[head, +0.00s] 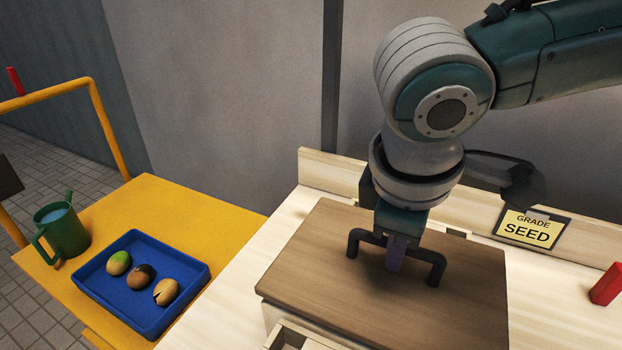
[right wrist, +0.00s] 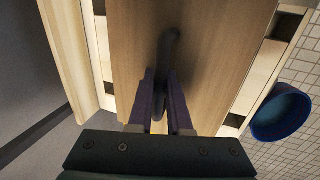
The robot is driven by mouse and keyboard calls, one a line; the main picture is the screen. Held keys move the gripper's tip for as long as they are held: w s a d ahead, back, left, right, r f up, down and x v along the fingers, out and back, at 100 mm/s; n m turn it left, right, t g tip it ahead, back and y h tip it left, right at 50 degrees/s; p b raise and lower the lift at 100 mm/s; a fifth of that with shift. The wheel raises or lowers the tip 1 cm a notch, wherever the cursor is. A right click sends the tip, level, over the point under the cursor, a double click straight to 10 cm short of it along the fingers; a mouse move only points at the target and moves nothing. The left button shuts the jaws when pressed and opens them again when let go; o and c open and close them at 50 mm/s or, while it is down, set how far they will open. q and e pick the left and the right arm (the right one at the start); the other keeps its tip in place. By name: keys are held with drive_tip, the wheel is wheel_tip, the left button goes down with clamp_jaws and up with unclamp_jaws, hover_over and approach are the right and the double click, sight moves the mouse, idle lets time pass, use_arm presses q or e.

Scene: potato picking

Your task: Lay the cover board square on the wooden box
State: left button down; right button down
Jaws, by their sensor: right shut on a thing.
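The cover board (head: 330,265) is a flat brown wooden panel with a dark bar handle (head: 436,270) on top. My right gripper (head: 396,258) is shut on the handle from above; in the right wrist view its purple fingers (right wrist: 162,105) stand either side of the bar. The board is over the pale wooden box (head: 295,338) and hides most of it. In the right wrist view the board (right wrist: 135,50) looks turned relative to the box, with box openings showing along both sides. I cannot tell whether the board touches the box rim. My left gripper is not in view.
The box is on a pale wooden bench (head: 225,312) with a raised back edge and a "GRADE SEED" sign (head: 530,229). A red object (head: 606,284) is at right. A yellow table (head: 165,205) at left holds a blue tray (head: 197,276) with three potatoes and a green jug (head: 64,235).

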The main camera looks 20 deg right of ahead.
sight(385, 287)
drive_tip(key=shift+f, duration=0.55)
idle(0.4)
drive_tip(key=c, duration=0.8)
unclamp_jaws()
drive_tip(key=shift+o, duration=0.2)
drive_tip(key=p+v, duration=0.1)
drive_tip(key=v, duration=0.9)
drive_tip(key=s+a+t+y+p, duration=0.1)
drive_tip(key=s+a+y+p, duration=0.35)
drive_tip(key=a, duration=1.05)
drive_tip(key=s+d+f+m+h, duration=0.25)
drive_tip(key=s+d+m, duration=0.35)
drive_tip(key=s+d, duration=0.5)
drive_tip(key=w+d+r+p, duration=0.1)
drive_tip(key=d+r+p, duration=0.2)
drive_tip(key=r+p, duration=3.4)
drive_tip(key=shift+w+r+y+p, duration=0.3)
drive_tip(key=shift+y+p, duration=0.1)
drive_tip(key=shift+p, duration=0.3)
